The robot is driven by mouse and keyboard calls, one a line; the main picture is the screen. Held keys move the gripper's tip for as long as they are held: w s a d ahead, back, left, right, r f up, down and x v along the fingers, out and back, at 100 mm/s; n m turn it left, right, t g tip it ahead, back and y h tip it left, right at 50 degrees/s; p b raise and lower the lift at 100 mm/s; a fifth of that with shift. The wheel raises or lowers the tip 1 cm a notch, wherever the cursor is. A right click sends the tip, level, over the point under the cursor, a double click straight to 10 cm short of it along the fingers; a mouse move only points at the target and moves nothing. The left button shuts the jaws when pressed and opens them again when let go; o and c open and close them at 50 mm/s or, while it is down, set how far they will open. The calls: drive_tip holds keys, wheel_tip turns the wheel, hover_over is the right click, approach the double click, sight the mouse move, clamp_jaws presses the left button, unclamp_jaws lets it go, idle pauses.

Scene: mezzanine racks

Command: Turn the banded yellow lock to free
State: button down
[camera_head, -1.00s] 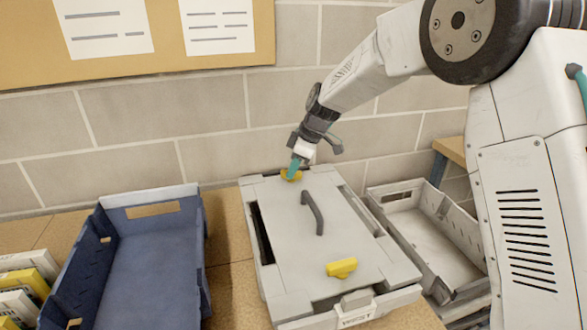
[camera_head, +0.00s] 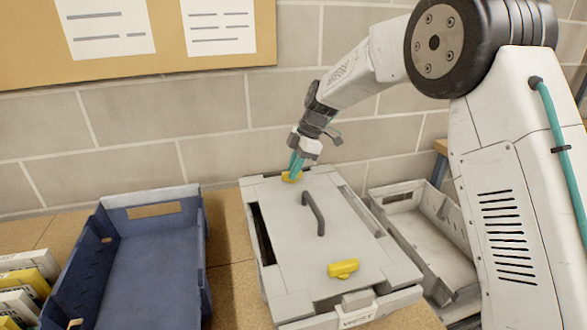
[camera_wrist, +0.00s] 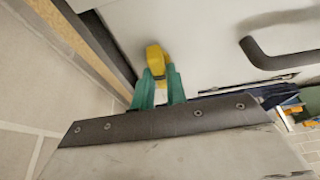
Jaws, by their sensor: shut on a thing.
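A grey case (camera_head: 270,203) with a flat lid carries two yellow locks. The far lock (camera_head: 290,177) sits at the lid's far edge, close to the wall. The near lock (camera_head: 343,268) lies at the near end and nothing touches it.
A dark handle (camera_head: 315,214) stands up from the middle of the lid. A blue crate (camera_head: 206,225) is to the left and a grey tray (camera_head: 440,262) to the right. A brick wall (camera_head: 215,110) rises close behind.

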drive_tip(key=c, duration=1.4)
unclamp_jaws()
drive_tip(key=v, duration=0.7)
drive_tip(key=shift+d+r, duration=0.2)
drive_tip(key=shift+r, duration=0.1)
